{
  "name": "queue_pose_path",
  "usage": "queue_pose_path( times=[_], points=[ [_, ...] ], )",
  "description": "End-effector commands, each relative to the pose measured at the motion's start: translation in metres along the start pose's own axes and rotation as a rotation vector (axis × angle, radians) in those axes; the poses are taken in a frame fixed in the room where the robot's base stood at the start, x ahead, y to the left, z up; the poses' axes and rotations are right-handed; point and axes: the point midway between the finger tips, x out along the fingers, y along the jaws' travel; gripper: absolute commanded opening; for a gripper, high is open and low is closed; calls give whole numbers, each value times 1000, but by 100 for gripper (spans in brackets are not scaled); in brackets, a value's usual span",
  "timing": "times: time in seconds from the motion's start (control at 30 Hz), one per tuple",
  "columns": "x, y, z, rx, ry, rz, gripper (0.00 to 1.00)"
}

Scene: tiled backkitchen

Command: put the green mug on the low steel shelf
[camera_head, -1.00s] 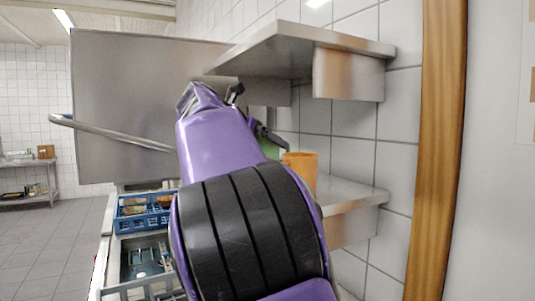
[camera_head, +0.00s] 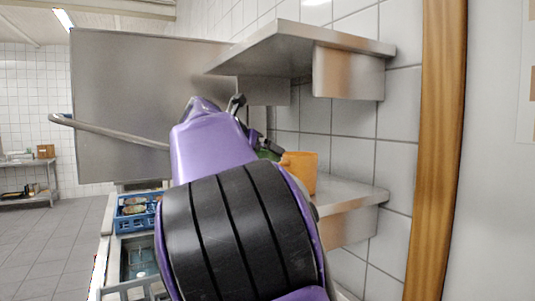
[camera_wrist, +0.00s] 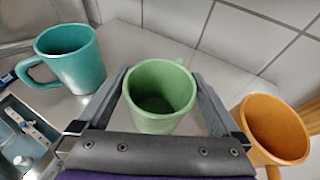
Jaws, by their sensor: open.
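The green mug (camera_wrist: 160,92) stands upright between the fingers of my gripper (camera_wrist: 160,77) in the wrist view. The fingers are open, one on each side of it, and its handle points to the far side. Its base is hidden by the gripper body, so contact below does not show. In the head view only a sliver of the green mug (camera_head: 267,154) shows behind my arm. The low steel shelf (camera_head: 352,194) juts from the tiled wall at right, below a higher one. The mug appears over or on this shelf, beside the orange mug (camera_head: 301,172).
In the wrist view a teal mug (camera_wrist: 76,57) stands left of the green one, and the orange mug (camera_wrist: 275,130) is close at right. The upper steel shelf (camera_head: 300,45) overhangs. A blue rack (camera_head: 136,211) is at lower left. The low shelf's right end is clear.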

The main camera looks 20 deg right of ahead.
Motion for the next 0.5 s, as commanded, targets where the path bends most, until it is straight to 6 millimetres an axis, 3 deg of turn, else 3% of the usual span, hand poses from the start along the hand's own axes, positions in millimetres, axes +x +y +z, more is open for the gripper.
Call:
queue_pose_path(
  times=[0.17,0.5],
  points=[
    [-23,2,0,-1,1,6,100],
    [-94,0,1,1,1,5,100]
  ],
)
